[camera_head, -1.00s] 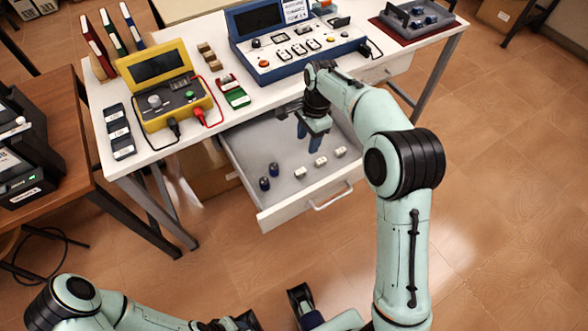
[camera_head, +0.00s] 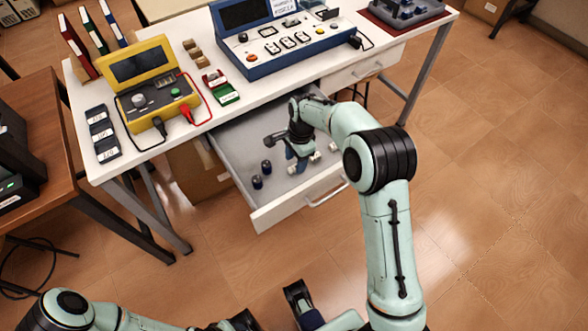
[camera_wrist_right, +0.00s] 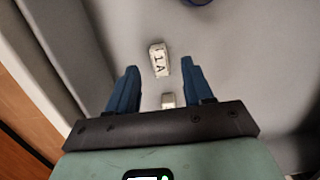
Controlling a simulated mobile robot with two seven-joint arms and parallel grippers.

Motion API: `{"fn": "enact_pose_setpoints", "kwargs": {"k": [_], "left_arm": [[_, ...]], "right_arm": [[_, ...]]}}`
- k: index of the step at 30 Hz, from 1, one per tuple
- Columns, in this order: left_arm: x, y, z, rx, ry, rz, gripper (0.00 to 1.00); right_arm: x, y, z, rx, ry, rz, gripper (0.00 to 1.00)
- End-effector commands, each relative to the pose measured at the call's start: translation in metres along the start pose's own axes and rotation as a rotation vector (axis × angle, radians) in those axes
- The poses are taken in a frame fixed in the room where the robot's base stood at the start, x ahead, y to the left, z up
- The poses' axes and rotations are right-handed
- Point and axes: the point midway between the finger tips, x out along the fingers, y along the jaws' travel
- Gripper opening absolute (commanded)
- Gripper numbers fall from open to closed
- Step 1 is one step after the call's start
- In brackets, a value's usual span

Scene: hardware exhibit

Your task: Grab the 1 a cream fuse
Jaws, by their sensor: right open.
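A small cream fuse (camera_wrist_right: 159,60) marked 1 A lies on the grey drawer floor in the right wrist view. My right gripper (camera_wrist_right: 159,66) is open above it, with the blue fingertips on either side of the fuse in the picture; I see no contact. A second pale fuse (camera_wrist_right: 168,100) is partly hidden by the gripper's base. In the head view my right gripper (camera_head: 298,158) is inside the open drawer, by the row of cream fuses (camera_head: 315,157), and covers part of it.
The open drawer (camera_head: 262,217) has raised walls around my gripper. On the tabletop above are a yellow meter (camera_head: 152,82), a blue console (camera_head: 283,48) and a green-and-red box (camera_head: 221,88).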

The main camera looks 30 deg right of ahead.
Motion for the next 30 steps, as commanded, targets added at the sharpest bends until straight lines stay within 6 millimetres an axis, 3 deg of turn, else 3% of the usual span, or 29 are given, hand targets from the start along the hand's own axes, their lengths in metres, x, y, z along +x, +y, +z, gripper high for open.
{"fn": "enact_pose_setpoints", "kwargs": {"k": [4, 11, 13, 16, 17, 26, 30], "left_arm": [[0.004, -0.001, -0.002, 0.001, 0.006, 0.001, 0.43], [0.004, 0.0, -0.003, 0.001, 0.007, 0.002, 0.43], [0.004, 0.0, -0.003, 0.001, 0.007, 0.002, 0.43], [0.004, -0.001, -0.003, 0.001, 0.007, 0.002, 0.43], [0.004, -0.001, -0.003, 0.001, 0.007, 0.002, 0.43], [0.004, -0.001, -0.002, 0.001, 0.006, 0.001, 0.43], [0.002, 0.0, -0.001, 0.0, 0.004, 0.001, 0.43]], "right_arm": [[0.024, 0.001, 0.0, 0.001, 0.0, 0.003, 0.51], [0.026, 0.0, 0.0, 0.0, 0.0, 0.0, 0.51], [0.026, 0.0, 0.0, 0.0, 0.0, 0.0, 0.35], [0.026, 0.0, 0.0, 0.0, 0.0, 0.0, 0.02], [0.026, 0.0, 0.0, 0.0, 0.0, 0.0, 0.0], [0.025, 0.0, 0.0, 0.0, 0.0, -0.001, 0.0], [0.011, -0.001, 0.002, 0.0, 0.001, -0.004, 0.0]]}}
